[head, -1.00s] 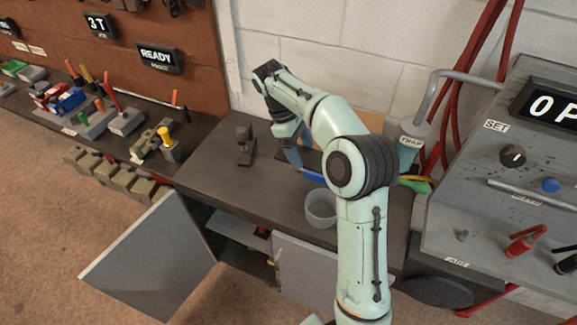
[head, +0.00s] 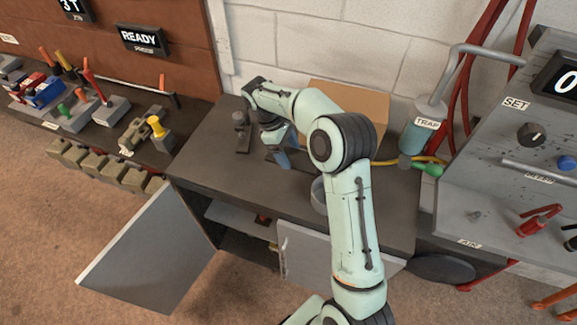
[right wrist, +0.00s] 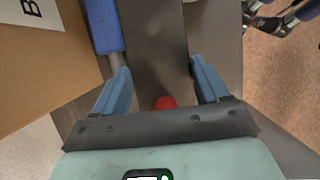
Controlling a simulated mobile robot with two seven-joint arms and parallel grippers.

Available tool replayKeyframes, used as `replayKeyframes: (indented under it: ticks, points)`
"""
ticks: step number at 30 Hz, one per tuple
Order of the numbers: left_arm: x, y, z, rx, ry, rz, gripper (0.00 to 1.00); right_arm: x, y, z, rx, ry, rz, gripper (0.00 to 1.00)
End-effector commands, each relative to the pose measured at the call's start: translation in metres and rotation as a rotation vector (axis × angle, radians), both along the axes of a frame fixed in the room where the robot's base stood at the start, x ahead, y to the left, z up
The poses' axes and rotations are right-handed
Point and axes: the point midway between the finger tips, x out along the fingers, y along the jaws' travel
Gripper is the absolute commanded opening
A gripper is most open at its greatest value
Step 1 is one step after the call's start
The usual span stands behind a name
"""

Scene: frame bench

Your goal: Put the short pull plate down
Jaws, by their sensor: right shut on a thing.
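My right gripper (head: 278,158) is low over the dark bench top, left of the middle, with its blue fingers pointing down. In the right wrist view its two fingers (right wrist: 162,92) stand apart, on either side of a grey metal strip, which I take to be the short pull plate (right wrist: 155,45). A red round part (right wrist: 165,103) shows between the fingers near the palm. The plate cannot be made out in the head view, and its underside is hidden, so contact with the bench cannot be told. My left gripper is out of view.
A dark upright fixture (head: 242,130) stands left of the gripper. A cardboard box (head: 350,100) is behind my arm, and a grey round cup (head: 318,195) is in front of it. A blue bar (right wrist: 103,25) lies beside the fingers. A cabinet door (head: 150,250) hangs open below.

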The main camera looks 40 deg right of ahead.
Motion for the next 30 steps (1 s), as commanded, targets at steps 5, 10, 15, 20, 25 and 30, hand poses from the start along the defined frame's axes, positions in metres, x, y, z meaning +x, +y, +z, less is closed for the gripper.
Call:
replayKeyframes:
  ticks: [5, 10, 15, 20, 25, 30]
  points:
    - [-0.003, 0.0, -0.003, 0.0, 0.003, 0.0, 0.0, 0.0, -0.001, -0.024, -0.002, -0.001, 0.0, 0.06]
    - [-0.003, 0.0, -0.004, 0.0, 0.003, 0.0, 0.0, 0.001, -0.001, -0.031, -0.002, -0.003, -0.001, 0.06]
    - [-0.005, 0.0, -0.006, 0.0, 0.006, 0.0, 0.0, 0.0, 0.0, -0.051, -0.001, 0.0, 0.0, 0.06]
    - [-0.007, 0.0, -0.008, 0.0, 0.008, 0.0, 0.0, 0.0, 0.0, -0.071, -0.001, -0.001, -0.001, 0.06]
    - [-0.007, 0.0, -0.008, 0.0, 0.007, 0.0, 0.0, 0.001, -0.001, -0.071, -0.002, -0.004, -0.001, 0.06]
    - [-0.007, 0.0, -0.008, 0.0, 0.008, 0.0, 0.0, 0.001, -0.001, -0.073, -0.002, -0.003, 0.0, 0.06]
